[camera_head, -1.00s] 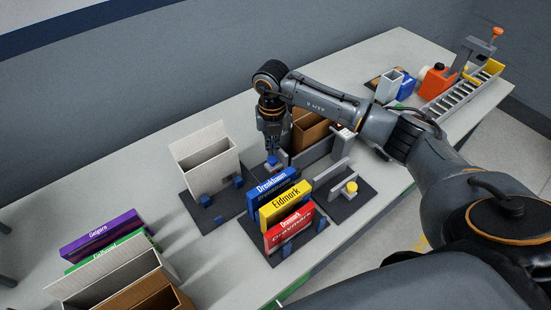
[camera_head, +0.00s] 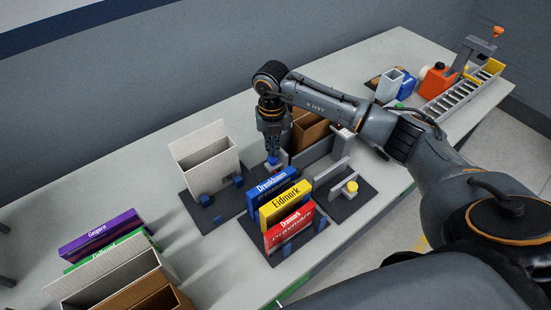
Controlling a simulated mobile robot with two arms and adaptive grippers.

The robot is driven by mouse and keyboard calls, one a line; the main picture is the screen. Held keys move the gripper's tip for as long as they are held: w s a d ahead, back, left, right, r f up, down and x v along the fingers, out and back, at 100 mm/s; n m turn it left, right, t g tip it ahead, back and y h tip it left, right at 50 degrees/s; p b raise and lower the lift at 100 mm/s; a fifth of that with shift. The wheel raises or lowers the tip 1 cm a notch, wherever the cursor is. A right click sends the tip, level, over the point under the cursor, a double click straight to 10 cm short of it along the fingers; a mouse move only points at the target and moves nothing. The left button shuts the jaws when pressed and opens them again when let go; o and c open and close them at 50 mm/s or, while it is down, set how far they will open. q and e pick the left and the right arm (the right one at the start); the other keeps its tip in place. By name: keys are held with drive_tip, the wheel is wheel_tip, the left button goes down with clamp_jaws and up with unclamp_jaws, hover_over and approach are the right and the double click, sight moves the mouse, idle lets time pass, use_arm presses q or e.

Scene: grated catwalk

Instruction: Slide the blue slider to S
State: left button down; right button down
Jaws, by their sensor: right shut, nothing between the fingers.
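A small blue piece (camera_head: 272,161), which looks like the blue slider, sits on a dark board in the middle of the table. My right gripper (camera_head: 272,149) points down right above it, shut and empty. The fingertips are at or just over its top; I cannot tell whether they touch it. Its track and any S mark are too small or hidden to read. My left gripper is out of view.
A white open box (camera_head: 207,163) stands left of the gripper, with blue blocks (camera_head: 237,181) before it. A brown box (camera_head: 309,130) stands just right. Blue, yellow (camera_head: 286,205) and red upright boxes stand in front. A yellow knob (camera_head: 351,187) sits on another board.

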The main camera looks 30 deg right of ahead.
drive_tip(key=shift+f+b, duration=0.8)
drive_tip(key=shift+f, duration=0.25)
drive_tip(key=shift+w+d+b, duration=0.15)
drive_tip(key=shift+d+b, duration=0.15)
drive_tip(key=shift+d, duration=0.95)
drive_tip(key=shift+w+d+b, duration=0.15)
drive_tip(key=shift+d+b, duration=0.15)
drive_tip(key=shift+d, duration=0.95)
idle(0.5)
wheel_tip(320, 180, up, 6)
drive_tip(key=p, duration=0.3)
drive_tip(key=shift+p, duration=0.4)
idle(0.4)
